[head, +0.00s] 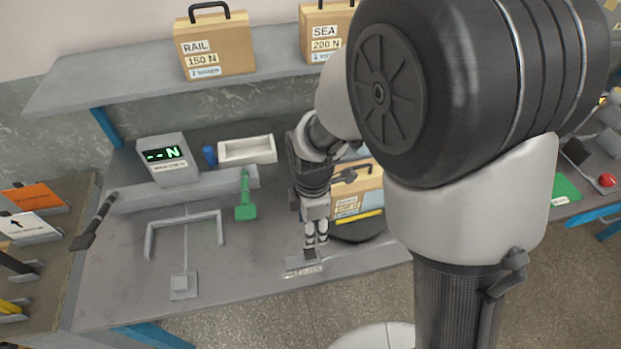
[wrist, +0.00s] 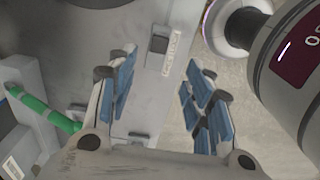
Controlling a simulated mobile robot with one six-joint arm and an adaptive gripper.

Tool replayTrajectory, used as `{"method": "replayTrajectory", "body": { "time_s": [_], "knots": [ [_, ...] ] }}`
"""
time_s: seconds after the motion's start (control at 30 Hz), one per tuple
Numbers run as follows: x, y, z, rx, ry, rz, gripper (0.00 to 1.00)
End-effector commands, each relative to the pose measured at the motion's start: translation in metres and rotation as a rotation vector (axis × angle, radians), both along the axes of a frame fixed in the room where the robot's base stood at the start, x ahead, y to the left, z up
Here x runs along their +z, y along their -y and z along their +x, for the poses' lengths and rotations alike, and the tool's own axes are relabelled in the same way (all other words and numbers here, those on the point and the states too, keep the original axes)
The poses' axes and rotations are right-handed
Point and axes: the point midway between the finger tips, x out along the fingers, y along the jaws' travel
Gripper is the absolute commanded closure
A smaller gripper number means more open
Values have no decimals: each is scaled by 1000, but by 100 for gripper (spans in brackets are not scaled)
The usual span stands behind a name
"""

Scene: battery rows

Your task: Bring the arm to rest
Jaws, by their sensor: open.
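My arm reaches down over the grey bench (head: 125,270) from the right of the head view. My gripper (head: 315,243) hangs near the bench's front edge, over or close to a small labelled plate with a dark square (head: 303,268). In the wrist view, my gripper (wrist: 163,88) has its two blue-padded fingers spread apart with nothing between them. The labelled plate (wrist: 172,48) shows ahead of them. The exact height of the fingertips above the bench is unclear.
A case (head: 366,203) stands partly hidden behind my arm. A green tool (head: 245,205), white tray (head: 248,150), blue cup (head: 209,156) and display showing "--N" (head: 168,165) lie left. RAIL (head: 214,45) and SEA (head: 322,30) cases stand on the shelf above. The bench's front left is mostly clear.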

Motion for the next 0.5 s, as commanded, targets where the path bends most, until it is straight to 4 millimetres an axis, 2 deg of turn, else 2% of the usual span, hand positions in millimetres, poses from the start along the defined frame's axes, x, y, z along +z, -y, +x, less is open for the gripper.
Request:
{"method": "replayTrajectory", "body": {
  "time_s": [0.17,0.27,0.37,0.5],
  "knots": [
    [0,0,0,-2,1,0,53],
    [10,4,0,-44,13,5,53],
    [36,15,-2,-170,46,18,53],
    [91,41,-16,-475,112,58,53]
  ]
}}
